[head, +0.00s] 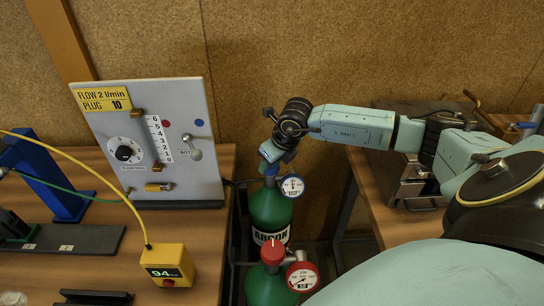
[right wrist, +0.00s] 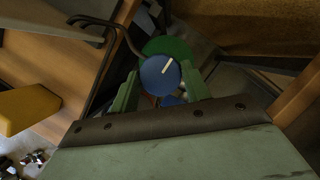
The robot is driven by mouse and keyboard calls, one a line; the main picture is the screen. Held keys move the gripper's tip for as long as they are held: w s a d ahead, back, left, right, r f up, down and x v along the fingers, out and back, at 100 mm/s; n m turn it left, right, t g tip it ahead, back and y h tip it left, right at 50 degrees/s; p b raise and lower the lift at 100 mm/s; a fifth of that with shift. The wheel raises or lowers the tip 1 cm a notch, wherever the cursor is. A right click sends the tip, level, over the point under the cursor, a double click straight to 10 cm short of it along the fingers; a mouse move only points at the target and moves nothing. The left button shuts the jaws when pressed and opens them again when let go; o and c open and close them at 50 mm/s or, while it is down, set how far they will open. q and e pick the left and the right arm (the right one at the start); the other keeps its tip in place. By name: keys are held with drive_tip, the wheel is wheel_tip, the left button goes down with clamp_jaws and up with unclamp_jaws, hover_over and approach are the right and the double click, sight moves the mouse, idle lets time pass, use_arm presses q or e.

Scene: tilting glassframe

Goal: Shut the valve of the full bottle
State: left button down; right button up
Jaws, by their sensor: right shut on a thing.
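Two green bottles stand between the tables in the head view. The far bottle (head: 270,214), lettered ARGON, has a blue-rimmed gauge (head: 291,186). The near bottle (head: 270,288) has a red valve knob (head: 273,252) and a red-rimmed gauge (head: 302,277). The needle readings are too small to tell surely. My right gripper (head: 270,155) is above the far bottle, shut on its blue valve knob (right wrist: 158,75). In the right wrist view the knob, with a pale mark line on top, sits between the fingers (right wrist: 160,88). My left gripper is not in view.
A grey flow panel (head: 190,100) with dial, scale and lever stands on the left table. A yellow meter box (head: 167,265) reading about 94 sits at that table's front. The right table (head: 385,215) carries a metal device (head: 412,180). A brown wall is behind.

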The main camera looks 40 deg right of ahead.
idle(0.4)
drive_tip(key=o, duration=1)
drive_tip(key=b+v, duration=0.1)
drive_tip(key=v, duration=1.2)
drive_tip(key=shift+r, duration=0.2)
